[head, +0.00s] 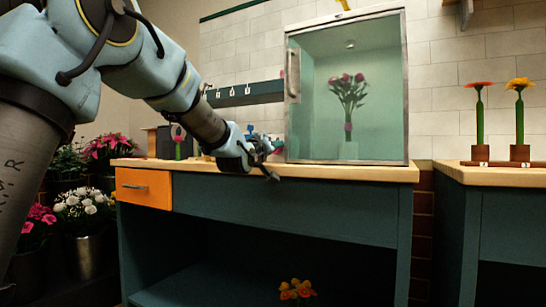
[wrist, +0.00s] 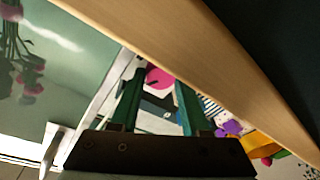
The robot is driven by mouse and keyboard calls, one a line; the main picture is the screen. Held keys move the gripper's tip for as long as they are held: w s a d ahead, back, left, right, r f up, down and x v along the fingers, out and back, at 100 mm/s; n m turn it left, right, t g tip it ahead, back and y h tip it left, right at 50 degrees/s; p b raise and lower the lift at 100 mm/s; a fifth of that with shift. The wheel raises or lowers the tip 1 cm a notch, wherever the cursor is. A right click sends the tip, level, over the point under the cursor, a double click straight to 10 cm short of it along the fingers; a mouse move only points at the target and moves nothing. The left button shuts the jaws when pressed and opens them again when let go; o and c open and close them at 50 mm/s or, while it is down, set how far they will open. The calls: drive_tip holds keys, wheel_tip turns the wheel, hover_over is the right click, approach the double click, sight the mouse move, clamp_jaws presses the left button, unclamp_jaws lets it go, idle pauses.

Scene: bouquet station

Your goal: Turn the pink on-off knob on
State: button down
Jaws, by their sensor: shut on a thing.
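The pink knob (wrist: 159,78) shows in the wrist view as a round pink shape between the fingertips of my gripper (wrist: 160,82). My two green fingers stand either side of it and are shut on it. In the head view my gripper (head: 270,163) is at the bench's front edge, by the lower left corner of the glass cabinet. The knob is not clearly seen there, and its on or off position cannot be told.
The glass cabinet (head: 345,50) with a handle and a pink bouquet (head: 349,95) stands close right of my gripper on the wooden bench top (head: 390,172). Small coloured items (wrist: 228,128) lie nearby. A second bench (head: 500,176) holds two flowers in stands.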

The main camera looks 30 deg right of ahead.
drive_tip(key=m+b, duration=0.1)
drive_tip(key=m, duration=0.1)
drive_tip(key=m+b, duration=0.1)
drive_tip(key=m, duration=0.1)
drive_tip(key=m+h+b, duration=0.1)
drive_tip(key=m, duration=0.2)
drive_tip(key=shift+a+f+g, duration=0.1)
drive_tip(key=shift+f+g, duration=0.15)
drive_tip(key=shift+g, duration=0.15)
drive_tip(key=m+g+h+b, duration=0.1)
drive_tip(key=m, duration=0.5)
drive_tip(key=shift+w+b, duration=0.1)
drive_tip(key=shift+b, duration=0.25)
drive_tip(key=shift+r+m, duration=0.1)
drive_tip(key=shift+m, duration=0.2)
drive_tip(key=c, duration=0.7)
unclamp_jaws()
drive_tip(key=p+v, duration=0.1)
drive_tip(key=v, duration=1)
drive_tip(key=shift+w, duration=0.1)
